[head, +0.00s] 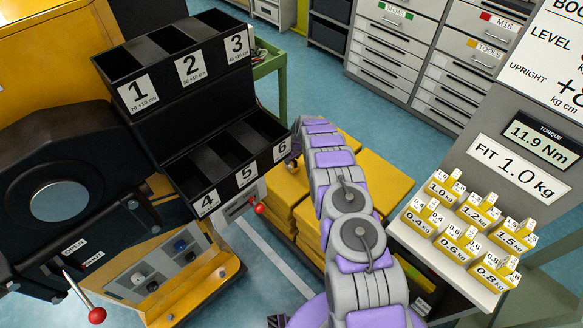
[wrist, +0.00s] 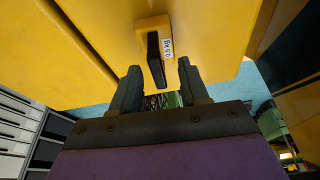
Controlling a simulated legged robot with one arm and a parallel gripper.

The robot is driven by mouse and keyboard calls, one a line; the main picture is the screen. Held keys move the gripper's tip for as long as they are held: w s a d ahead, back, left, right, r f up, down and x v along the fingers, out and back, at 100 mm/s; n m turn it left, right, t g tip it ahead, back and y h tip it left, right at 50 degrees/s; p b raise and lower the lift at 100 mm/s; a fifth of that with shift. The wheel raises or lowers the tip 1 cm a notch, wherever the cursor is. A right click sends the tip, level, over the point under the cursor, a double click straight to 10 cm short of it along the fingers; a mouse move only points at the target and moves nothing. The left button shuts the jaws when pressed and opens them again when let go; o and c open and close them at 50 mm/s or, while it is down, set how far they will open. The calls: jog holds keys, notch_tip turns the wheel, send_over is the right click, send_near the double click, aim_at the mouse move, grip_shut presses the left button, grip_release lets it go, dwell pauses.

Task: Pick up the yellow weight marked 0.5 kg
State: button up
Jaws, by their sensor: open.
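The yellow weight (wrist: 146,26) shows in the wrist view. It is a small yellow block with a dark side and a white label, which is turned and seems to read 0.5 kg. It is at the yellow blocks (wrist: 210,25), ahead of my gripper (wrist: 159,68). My gripper is open, with one dark finger on each side of the weight's near end. I cannot tell whether either finger touches it. In the head view I cannot make out this weight clearly; my arm reaches over the large yellow blocks (head: 379,184).
A shelf (head: 499,284) at right holds several yellow weights marked 0.4 to 1.5 kg. A black numbered bin rack (head: 185,70) stands left of my arm. A red-knobbed lever (head: 97,315) is at lower left. Grey drawer cabinets (head: 390,50) stand behind, with open blue floor before them.

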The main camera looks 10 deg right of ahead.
aim_at(292, 163)
jog(key=shift+x, duration=0.85)
jog(key=shift+d+f, duration=0.1)
jog(key=shift+f, duration=0.25)
grip_shut()
